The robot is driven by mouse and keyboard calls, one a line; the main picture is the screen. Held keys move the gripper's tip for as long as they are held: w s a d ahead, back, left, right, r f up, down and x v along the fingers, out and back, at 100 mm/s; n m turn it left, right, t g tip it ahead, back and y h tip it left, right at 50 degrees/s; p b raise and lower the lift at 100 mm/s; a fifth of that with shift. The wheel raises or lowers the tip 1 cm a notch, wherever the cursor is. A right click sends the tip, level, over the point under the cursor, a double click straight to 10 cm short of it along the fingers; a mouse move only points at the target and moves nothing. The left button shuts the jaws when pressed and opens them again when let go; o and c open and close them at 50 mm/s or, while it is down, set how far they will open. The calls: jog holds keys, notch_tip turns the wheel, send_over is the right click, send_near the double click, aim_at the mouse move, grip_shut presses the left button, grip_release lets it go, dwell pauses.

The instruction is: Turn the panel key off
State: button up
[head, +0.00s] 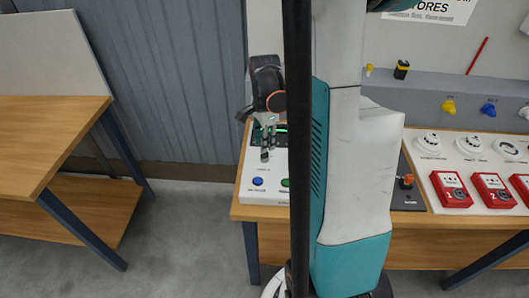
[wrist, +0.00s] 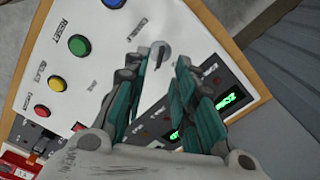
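The white panel (wrist: 95,20) lies on a wooden table; in the head view its front part (head: 250,195) shows below my gripper. A small grey key switch (wrist: 158,53) stands on the panel in the wrist view. My gripper (head: 265,155) points down over the panel. In the wrist view, its teal-padded fingers (wrist: 161,57) are apart, with the key between or just beyond their tips. I see no clear contact with the key. The key is hidden in the head view, and its turn position is hard to read.
Blue (wrist: 113,3), green (wrist: 78,45), yellow (wrist: 56,83) and red (wrist: 42,111) buttons line the panel beside the key. A dark display with green text (wrist: 220,103) is behind the right finger. Red call points (head: 451,190) stand on the right.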

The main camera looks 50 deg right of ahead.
aim_at(265, 156)
jog(key=shift+f+b, duration=0.45)
jog(key=shift+f, duration=1.75)
grip_shut()
